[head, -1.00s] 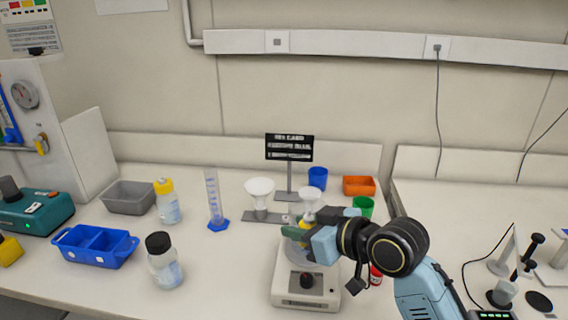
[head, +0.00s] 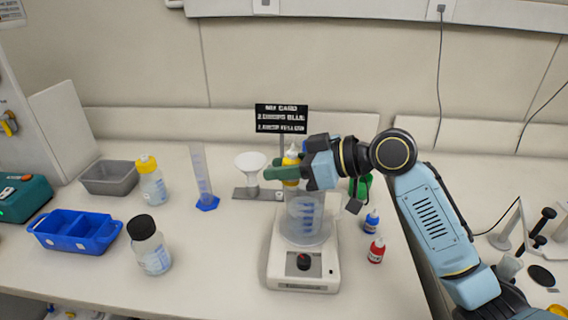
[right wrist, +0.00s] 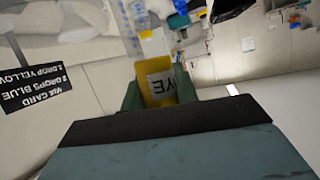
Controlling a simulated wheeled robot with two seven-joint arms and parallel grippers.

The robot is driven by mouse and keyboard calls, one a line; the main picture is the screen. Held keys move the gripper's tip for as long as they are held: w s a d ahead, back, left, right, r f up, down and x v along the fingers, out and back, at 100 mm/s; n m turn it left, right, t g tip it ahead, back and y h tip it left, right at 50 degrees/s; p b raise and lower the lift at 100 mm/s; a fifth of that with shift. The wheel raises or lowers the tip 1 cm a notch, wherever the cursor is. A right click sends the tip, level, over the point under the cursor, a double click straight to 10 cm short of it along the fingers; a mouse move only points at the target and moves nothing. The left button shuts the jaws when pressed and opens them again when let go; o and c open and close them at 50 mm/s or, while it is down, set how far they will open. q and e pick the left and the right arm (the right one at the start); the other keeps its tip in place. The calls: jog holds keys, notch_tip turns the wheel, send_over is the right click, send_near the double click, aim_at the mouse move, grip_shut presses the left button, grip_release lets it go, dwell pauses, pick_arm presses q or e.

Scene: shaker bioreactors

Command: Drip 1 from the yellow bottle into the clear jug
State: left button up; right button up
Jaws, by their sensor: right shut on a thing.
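My right gripper (head: 287,172) is shut on the small yellow bottle (head: 291,182), whose pale tip points up in the head view. The bottle looks close to upright, above the clear jug. In the right wrist view the yellow bottle (right wrist: 160,86) sits between the fingers with part of a white label showing. The clear jug (head: 305,215) has blue markings and stands on a white device with a dark knob (head: 303,262). The gripper hides part of the jug's rim. No drop is visible. My left gripper is not in view.
A blue bottle (head: 371,221) and a red bottle (head: 376,251) stand right of the device. A black card (head: 281,118) and a white funnel (head: 250,165) are behind. A cylinder (head: 202,178), a blue tray (head: 75,245) and two capped bottles stand left.

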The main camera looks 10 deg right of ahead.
notch_tip(320, 180, down, 2)
jog(key=shift+s+a+f+m+b, duration=0.1)
jog(key=shift+m+b, duration=0.2)
jog(key=shift+b, duration=0.4)
jog(key=shift+r+m+t+y+p, duration=0.25)
jog(key=shift+r+m+y+p, duration=0.85)
jog(key=shift+m, duration=1.2)
jog(key=shift+r+m+t+y+p, duration=0.2)
jog(key=shift+r+m+y+p, duration=0.55)
jog(key=shift+m+y+p, duration=1.1)
jog(key=shift+r+m+t+y+p, duration=0.25)
jog(key=shift+r+m+y+p, duration=0.5)
jog(key=shift+m, duration=2)
pick_arm(q)
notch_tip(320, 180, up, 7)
jog(key=p, duration=0.1)
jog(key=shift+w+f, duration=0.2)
pick_arm(e)
jog(key=w+d+r+m+t, duration=0.1)
jog(key=m, duration=0.1)
jog(key=shift+w+d+r+m, duration=0.15)
jog(key=shift+d+m, duration=0.05)
jog(key=shift+m, duration=0.1)
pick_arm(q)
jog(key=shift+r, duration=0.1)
